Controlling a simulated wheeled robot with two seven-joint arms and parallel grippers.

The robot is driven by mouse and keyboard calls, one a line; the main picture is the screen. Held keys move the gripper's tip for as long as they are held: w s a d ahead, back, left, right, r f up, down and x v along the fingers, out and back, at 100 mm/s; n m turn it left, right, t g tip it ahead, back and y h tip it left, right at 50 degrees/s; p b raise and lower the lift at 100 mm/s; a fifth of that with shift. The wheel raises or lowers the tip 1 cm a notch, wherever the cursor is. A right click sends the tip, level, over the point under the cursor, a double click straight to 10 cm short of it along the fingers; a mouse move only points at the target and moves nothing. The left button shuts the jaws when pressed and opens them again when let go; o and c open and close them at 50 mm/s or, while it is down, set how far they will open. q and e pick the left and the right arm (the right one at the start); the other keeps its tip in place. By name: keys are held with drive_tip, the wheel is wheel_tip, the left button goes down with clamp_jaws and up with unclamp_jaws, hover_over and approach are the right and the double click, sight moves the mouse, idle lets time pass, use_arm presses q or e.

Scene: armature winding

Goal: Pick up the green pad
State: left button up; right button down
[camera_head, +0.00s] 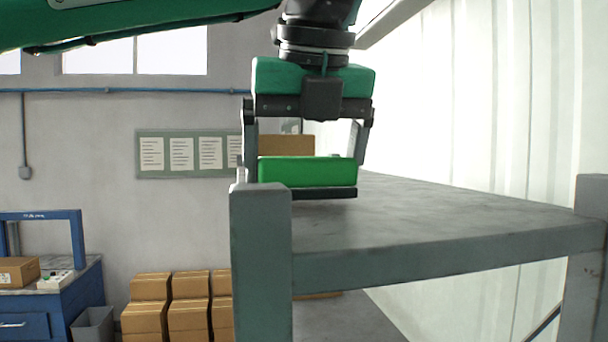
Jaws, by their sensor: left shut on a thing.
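The green pad (306,171) is a bright green block with a dark base layer, at the left end of a grey shelf top (430,220). My left gripper (305,160) comes down from above, with one finger at each side of the pad. It is shut on the pad. The pad looks level and at or just above the shelf surface; I cannot tell whether it touches. A grey corner post hides part of the left finger's lower end. My right gripper is not in view.
The shelf's grey corner posts (261,265) rise above its top at the front left and right (591,200). Stacked cardboard boxes (189,302) stand on the lower left. A blue workbench (60,290) is at the far left. The shelf top right of the pad is clear.

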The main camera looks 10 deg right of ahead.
use_arm(q)
wheel_tip(320, 180, up, 9)
drive_tip(key=shift+f+b, duration=0.1)
drive_tip(key=shift+b, duration=0.45)
drive_tip(key=o, duration=0.4)
drive_tip(key=c, duration=0.3)
